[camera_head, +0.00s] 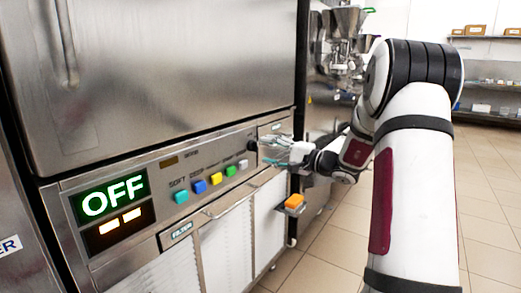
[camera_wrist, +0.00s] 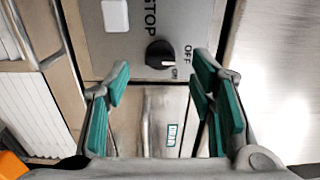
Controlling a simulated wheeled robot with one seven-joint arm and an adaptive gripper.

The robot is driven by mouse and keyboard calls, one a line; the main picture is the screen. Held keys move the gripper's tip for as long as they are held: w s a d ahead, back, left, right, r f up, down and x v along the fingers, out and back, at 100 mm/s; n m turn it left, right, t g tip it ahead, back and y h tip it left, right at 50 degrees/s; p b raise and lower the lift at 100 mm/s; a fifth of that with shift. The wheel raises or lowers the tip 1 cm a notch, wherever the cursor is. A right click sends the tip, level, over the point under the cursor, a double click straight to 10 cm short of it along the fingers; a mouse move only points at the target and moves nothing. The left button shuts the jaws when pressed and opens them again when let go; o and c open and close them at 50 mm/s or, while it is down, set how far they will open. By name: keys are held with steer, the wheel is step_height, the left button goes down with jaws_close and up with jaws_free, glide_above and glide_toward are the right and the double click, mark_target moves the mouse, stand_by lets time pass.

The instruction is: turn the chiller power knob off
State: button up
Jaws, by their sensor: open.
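In the head view the knob (camera_head: 252,145) is at the right end of the panel. My gripper (camera_wrist: 163,78) is open, its teal-padded fingers spread left and right of the knob in the wrist view, and nothing is between them. In the head view my gripper (camera_head: 272,151) is close to the knob; I cannot tell if it touches. The green display (camera_head: 110,197) reads OFF.
A row of coloured buttons (camera_head: 200,187) lies left of the knob, with a white STOP button (camera_wrist: 115,16) nearest it. An orange block (camera_head: 295,201) sits on a small ledge below my gripper. The tiled floor on the right is open.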

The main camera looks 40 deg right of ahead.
steer(key=v, duration=0.7)
steer(key=shift+s, duration=0.25)
